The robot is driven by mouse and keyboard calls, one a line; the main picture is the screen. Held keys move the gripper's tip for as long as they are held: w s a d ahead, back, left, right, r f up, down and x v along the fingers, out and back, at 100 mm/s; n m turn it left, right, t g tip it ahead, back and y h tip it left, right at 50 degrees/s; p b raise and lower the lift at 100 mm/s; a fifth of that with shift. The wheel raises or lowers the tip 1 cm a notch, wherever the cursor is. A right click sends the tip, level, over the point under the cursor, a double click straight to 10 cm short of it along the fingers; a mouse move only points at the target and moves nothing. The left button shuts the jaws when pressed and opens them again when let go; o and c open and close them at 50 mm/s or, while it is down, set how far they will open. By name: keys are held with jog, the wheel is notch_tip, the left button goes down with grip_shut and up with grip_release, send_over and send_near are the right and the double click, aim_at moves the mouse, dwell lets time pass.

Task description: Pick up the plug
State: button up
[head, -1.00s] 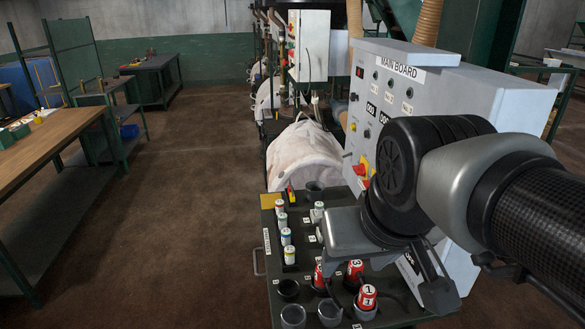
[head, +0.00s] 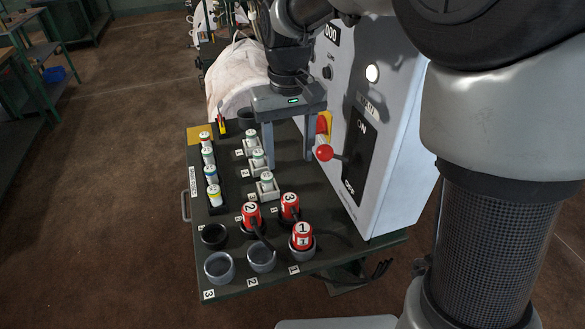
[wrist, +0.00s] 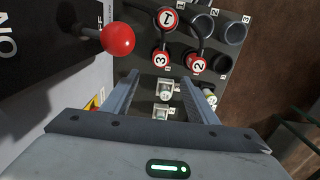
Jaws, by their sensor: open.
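Red plugs with white numbered tops stand on the dark board (head: 325,218): plug 2 (head: 251,214), plug 3 (head: 290,206) and plug 1 (head: 302,236). Plug 1 sits in a grey cup at the front right. In the wrist view, plug 3 (wrist: 161,60), plug 2 (wrist: 195,62) and plug 1 (wrist: 165,18) lie beyond my fingers. My gripper (head: 288,160) is open and points down above the board, farther back than the plugs. It is empty, and its fingers (wrist: 160,88) frame white-capped cylinders in the wrist view.
White-capped cylinders (head: 210,174) stand in rows on the board. Empty grey cups (head: 219,266) are at its front edge. The grey cabinet (head: 385,150) rises at right, with a red ball-ended lever (head: 324,153) close beside my gripper. A white bag (head: 238,75) is behind.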

aim_at(290, 198)
notch_tip(290, 198, down, 11)
jog(key=shift+s+r+b, duration=0.1)
jog(key=shift+r+b, duration=0.1)
jog(key=shift+b, duration=0.35)
jog(key=shift+s+f+b, duration=0.2)
jog(key=shift+f+b, duration=0.1)
jog(key=shift+f, duration=2.4)
jog(key=shift+c, duration=0.4)
jog(key=c, duration=1.1)
